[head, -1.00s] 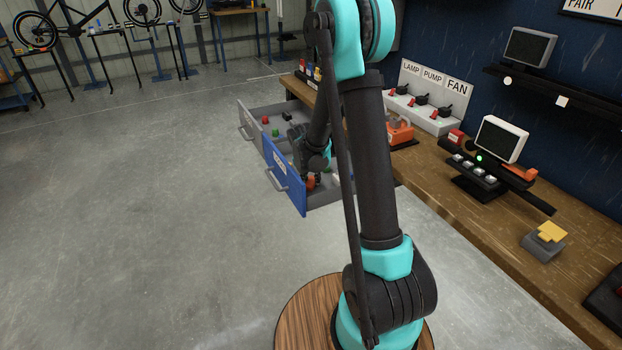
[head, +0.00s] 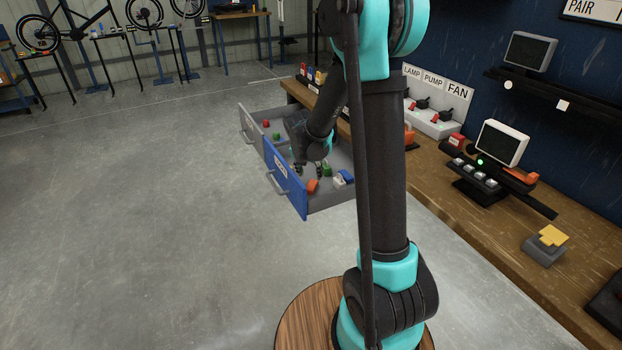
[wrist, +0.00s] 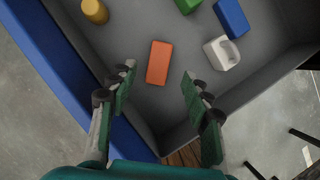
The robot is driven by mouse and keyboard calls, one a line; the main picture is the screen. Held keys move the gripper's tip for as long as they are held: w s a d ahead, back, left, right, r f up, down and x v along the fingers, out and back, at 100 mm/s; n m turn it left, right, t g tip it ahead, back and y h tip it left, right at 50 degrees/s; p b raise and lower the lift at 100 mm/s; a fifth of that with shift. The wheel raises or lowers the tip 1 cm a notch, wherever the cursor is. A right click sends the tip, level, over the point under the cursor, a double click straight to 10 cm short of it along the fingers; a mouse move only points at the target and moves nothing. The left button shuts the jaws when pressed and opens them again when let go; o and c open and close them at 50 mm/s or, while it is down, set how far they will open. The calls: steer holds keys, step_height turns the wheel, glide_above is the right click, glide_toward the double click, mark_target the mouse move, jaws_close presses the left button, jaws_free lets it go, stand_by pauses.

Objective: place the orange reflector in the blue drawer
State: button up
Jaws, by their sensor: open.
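The orange reflector (wrist: 159,62) lies flat on the grey floor of the open blue drawer, and it also shows in the head view (head: 312,186) near the blue front. The blue drawer (head: 285,181) is pulled out from the workbench. My gripper (wrist: 157,84) is open and empty above the reflector, with one finger on either side in the wrist view and no contact visible. In the head view my gripper (head: 308,170) is over the drawer, partly hidden by its own wrist.
The workbench (head: 470,210) runs along the right.

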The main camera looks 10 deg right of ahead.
steer(key=s+d+r+m, duration=0.2)
steer(key=s+r+m, duration=0.4)
steer(key=s+m, duration=0.25)
steer(key=s+d+f+m+y, duration=0.1)
steer(key=s+d+f+m, duration=0.1)
steer(key=s+m, duration=0.7)
steer(key=s+d+f+m+y, duration=0.1)
steer(key=s+f+m, duration=0.1)
steer(key=s+m, duration=0.8)
steer(key=m, duration=0.3)
steer(key=shift+s+d+f, duration=0.15)
steer(key=shift+s+d, duration=0.15)
steer(key=shift+d, duration=0.05)
